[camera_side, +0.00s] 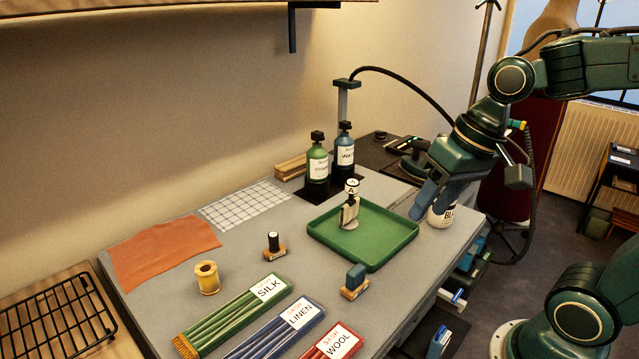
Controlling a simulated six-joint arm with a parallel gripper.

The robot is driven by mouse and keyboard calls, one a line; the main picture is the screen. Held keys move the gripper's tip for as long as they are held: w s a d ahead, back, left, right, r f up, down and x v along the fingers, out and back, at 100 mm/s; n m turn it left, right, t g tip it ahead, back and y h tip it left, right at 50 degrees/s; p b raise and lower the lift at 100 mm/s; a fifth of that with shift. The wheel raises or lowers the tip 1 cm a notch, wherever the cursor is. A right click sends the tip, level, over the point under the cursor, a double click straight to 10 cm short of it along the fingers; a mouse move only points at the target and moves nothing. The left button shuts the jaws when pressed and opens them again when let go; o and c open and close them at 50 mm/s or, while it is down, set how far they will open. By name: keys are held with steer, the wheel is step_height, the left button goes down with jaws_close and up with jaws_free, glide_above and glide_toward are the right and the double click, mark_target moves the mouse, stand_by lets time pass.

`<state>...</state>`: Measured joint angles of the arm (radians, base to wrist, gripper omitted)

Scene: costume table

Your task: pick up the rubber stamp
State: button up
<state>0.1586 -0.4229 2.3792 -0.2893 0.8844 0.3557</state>
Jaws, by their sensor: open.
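A small stamp with a black upright handle on a wooden base (274,246) stands on the grey table, left of the green tray. A blue block on a wooden base (355,280) stands in front of the tray and also looks stamp-like. A metal-framed piece with a round white top marked "A" (350,205) stands upright in the tray. I cannot tell for sure which is the rubber stamp.
The green tray (391,251) has a low rim. Green (317,163) and blue (344,150) bottles stand behind it. A thread spool (207,277) and labelled boxes SILK (238,312), LINEN (280,333) and WOOL (335,342) lie in front. A grid sheet and orange cloth lie left.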

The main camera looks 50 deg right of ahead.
steer(key=w+d+f+m+g+y, duration=0.1)
steer(key=w+f+m+g+y, duration=0.25)
steer(key=w+f+m, duration=0.35)
steer(key=m+y, duration=0.7)
glide_toward(349, 281)
steer(key=v, duration=0.4)
steer(key=shift+s+d+f+m+y, duration=0.15)
steer(key=shift+d+f+m+y, duration=0.4)
steer(key=shift+f+y, duration=0.25)
steer(key=shift+x, duration=4.35)
steer(key=shift+f, duration=0.1)
steer(key=shift+x, duration=2.6)
